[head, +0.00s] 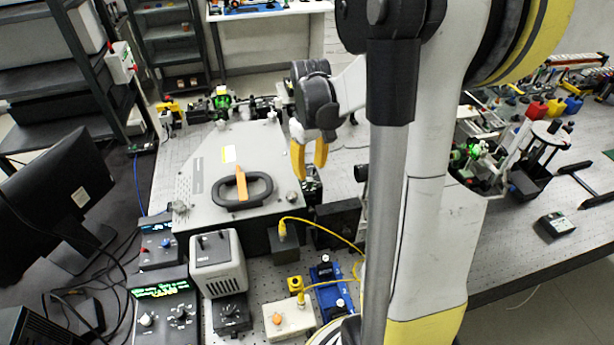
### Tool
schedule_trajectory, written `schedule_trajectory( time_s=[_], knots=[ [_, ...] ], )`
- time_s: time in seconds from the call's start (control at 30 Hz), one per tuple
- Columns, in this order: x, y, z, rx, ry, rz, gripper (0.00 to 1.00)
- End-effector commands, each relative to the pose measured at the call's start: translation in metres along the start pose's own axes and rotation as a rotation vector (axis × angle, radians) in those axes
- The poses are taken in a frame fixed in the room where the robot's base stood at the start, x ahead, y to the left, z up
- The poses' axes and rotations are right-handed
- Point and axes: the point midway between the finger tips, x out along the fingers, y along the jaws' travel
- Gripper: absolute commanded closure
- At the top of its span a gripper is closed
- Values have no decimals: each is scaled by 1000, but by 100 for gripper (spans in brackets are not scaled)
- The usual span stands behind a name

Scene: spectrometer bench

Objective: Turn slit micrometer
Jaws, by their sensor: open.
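The spectrometer (215,170) is a large grey flat-topped box on the bench at the left of centre. Its lid carries a dark oval handle with an orange pointer-like piece (241,184). A small round metal knob (292,197) sits at its right front corner. I cannot tell whether this is the slit micrometer. My gripper (310,171) has yellow fingers pointing down. It is open and looks empty, above the right edge of the spectrometer, up and right of the knob. Dark small parts just under the fingers are partly hidden.
Yellow cable (335,236) loops in front of the spectrometer. A grey instrument box (215,262), a green-lit controller (160,300) and a blue mount (330,285) crowd the front. A monitor (60,190) stands left. My arm hides part of the bench at right.

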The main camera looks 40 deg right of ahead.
Motion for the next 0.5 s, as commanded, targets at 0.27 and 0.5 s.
schedule_trajectory(
  time_s=[0.27,0.5],
  knots=[
    [42,0,-1,0,1,0,62],
    [49,0,0,0,1,0,62]
  ],
)
